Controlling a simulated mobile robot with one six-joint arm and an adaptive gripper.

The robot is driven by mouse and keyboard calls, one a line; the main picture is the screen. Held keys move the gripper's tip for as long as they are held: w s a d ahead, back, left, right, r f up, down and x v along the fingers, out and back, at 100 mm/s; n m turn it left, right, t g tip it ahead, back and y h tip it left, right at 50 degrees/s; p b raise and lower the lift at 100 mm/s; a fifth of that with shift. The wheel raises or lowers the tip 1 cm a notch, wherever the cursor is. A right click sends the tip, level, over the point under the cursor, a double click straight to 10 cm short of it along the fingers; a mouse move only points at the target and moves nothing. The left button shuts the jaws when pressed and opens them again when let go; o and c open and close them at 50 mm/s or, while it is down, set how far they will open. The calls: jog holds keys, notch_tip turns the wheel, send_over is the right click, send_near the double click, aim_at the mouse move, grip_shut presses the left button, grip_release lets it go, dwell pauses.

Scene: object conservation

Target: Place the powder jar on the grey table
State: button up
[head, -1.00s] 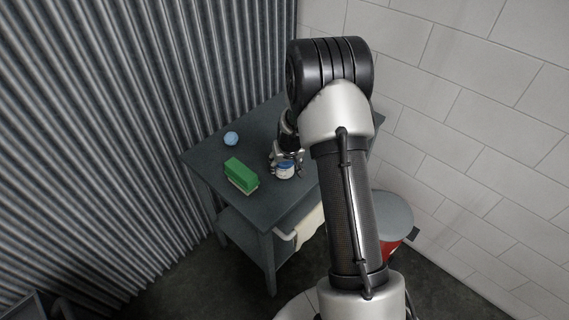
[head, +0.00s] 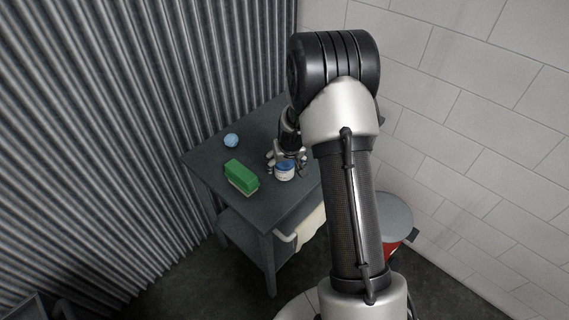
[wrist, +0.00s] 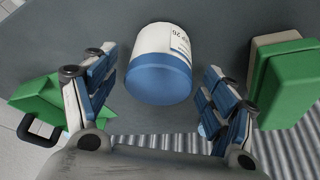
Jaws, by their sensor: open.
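The powder jar (head: 285,172), white with a blue lid, stands upright on the grey table (head: 255,213) in the head view. In the wrist view the jar (wrist: 160,62) shows with its blue lid towards the camera, between my spread fingers. My gripper (head: 286,160) is open just above and around the jar. In the wrist view there is a visible gap between the jar and each finger of my gripper (wrist: 155,92). The jar's far side is hidden.
A green and cream block (head: 241,175) lies left of the jar, and a blue ball (head: 231,139) lies further back. A cloth (head: 310,226) hangs at the table's front side. A corrugated wall (head: 150,100) and a block wall (head: 470,120) close off the back.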

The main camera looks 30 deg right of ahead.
jog(key=s+a+r+p, duration=0.1)
jog(key=s+a+r, duration=0.25)
jog(key=r, duration=0.45)
jog(key=s+a+r+n+p, duration=0.1)
jog(key=s+a+r, duration=0.3)
jog(key=r, duration=0.5)
jog(key=s+a+r, duration=0.3)
jog(key=s+r, duration=0.3)
jog(key=r, duration=0.2)
jog(key=s+a+r+n, duration=0.1)
jog(key=s+a+r, duration=0.2)
jog(key=s, duration=0.7)
jog(key=s+a+r+y, duration=0.1)
jog(key=s+a+r, duration=0.2)
jog(key=s, duration=0.6)
jog(key=shift+s+r+n, duration=0.3)
jog(key=shift+s+n, duration=0.1)
